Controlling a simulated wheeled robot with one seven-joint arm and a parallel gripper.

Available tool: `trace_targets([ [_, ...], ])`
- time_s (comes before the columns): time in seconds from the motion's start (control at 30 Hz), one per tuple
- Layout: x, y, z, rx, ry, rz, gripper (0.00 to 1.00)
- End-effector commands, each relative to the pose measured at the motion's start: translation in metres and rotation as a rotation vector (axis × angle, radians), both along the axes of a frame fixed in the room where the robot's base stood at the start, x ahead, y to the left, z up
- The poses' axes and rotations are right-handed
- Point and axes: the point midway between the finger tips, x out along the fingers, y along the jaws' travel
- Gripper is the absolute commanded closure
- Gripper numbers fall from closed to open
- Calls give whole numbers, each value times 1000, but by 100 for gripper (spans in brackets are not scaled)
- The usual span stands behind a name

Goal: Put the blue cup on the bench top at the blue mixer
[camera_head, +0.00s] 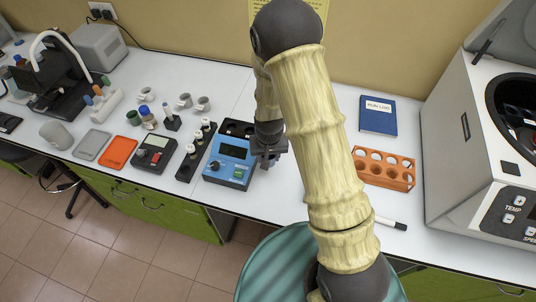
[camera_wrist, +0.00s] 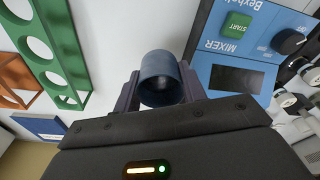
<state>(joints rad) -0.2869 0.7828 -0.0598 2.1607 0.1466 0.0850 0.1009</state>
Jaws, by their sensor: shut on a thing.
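The blue cup (camera_wrist: 160,80) is between the two fingers of my gripper (camera_wrist: 158,92) in the wrist view, with its dark open mouth showing. My gripper is shut on it. The blue mixer (camera_head: 230,160) stands on the white bench top (camera_head: 276,205), and my gripper (camera_head: 270,156) is just to its right in the head view. The mixer (camera_wrist: 238,62) also shows to the right of the cup in the wrist view, with a gap between them. I cannot tell whether the cup touches the bench. My arm hides part of this area in the head view.
An orange rack (camera_head: 384,168) and a blue book (camera_head: 378,115) lie right of my arm. A green rack (camera_wrist: 60,45) shows left of the cup. A black vial rack (camera_head: 196,152) is left of the mixer. A large white machine (camera_head: 455,170) stands at the right.

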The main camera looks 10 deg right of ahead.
Motion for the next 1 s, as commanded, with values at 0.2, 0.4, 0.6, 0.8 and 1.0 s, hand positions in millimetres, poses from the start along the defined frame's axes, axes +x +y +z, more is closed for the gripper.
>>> trace_targets([
  [0.2, 0, 0, -15, 0, 1, 0, 85],
  [0.4, 0, -1, -34, 0, 0, -1, 85],
  [0.6, 0, 0, -54, 0, 0, 0, 85],
  [0.8, 0, 3, -66, 0, 0, 6, 85],
  [1.0, -1, 3, -68, 0, 0, 7, 85],
])
